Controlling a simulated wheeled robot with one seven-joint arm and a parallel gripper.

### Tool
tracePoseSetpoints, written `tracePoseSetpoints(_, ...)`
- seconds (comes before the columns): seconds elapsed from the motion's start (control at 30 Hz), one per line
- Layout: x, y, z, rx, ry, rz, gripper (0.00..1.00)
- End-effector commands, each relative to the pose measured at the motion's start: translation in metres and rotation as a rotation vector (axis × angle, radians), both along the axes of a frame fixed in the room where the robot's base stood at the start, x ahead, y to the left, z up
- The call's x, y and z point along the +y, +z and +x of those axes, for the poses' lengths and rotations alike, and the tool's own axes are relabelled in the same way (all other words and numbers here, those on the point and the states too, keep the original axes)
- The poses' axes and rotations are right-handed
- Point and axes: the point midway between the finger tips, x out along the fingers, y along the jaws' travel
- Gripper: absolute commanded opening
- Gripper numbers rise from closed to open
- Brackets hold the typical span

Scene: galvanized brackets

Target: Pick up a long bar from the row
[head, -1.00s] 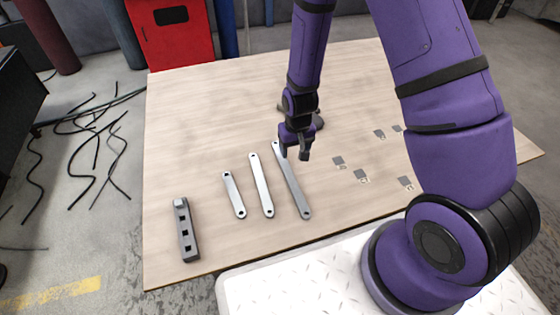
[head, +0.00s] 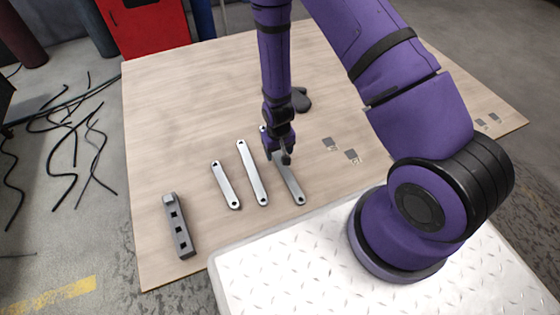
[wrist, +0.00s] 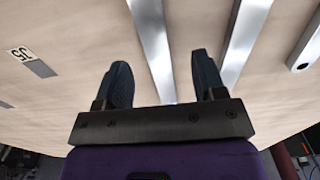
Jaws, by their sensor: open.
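Three flat metal bars lie side by side in a row on the wooden board: a short bar (head: 226,185) at left, a long bar (head: 252,173) in the middle and a long bar (head: 292,186) at right. My gripper (head: 278,158) is over the right long bar and hides part of its length. In the wrist view my gripper (wrist: 161,82) is open, and the right long bar (wrist: 152,42) runs between its fingers. The middle long bar (wrist: 243,40) and the short bar (wrist: 307,45) lie to the right there. I cannot tell the exact height of the fingertips above the bar.
A dark grey block (head: 179,226) with square holes lies left of the row. A dark rounded object (head: 301,100) sits behind my gripper. Small labelled tags (head: 351,156) lie to the right. The far left of the board (head: 170,110) is bare.

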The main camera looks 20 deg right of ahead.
Motion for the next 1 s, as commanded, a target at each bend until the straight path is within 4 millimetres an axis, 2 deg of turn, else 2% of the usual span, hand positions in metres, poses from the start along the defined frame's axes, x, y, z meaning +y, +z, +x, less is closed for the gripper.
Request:
tracePoseSetpoints(0.4,-0.007,-0.046,0.002,0.003,-0.001,-0.001,0.64)
tracePoseSetpoints(0.73,-0.006,-0.049,0.003,0.0,0.0,0.0,0.64)
tracePoseSetpoints(1.0,-0.007,-0.049,0.003,0.001,0.0,0.0,0.02)
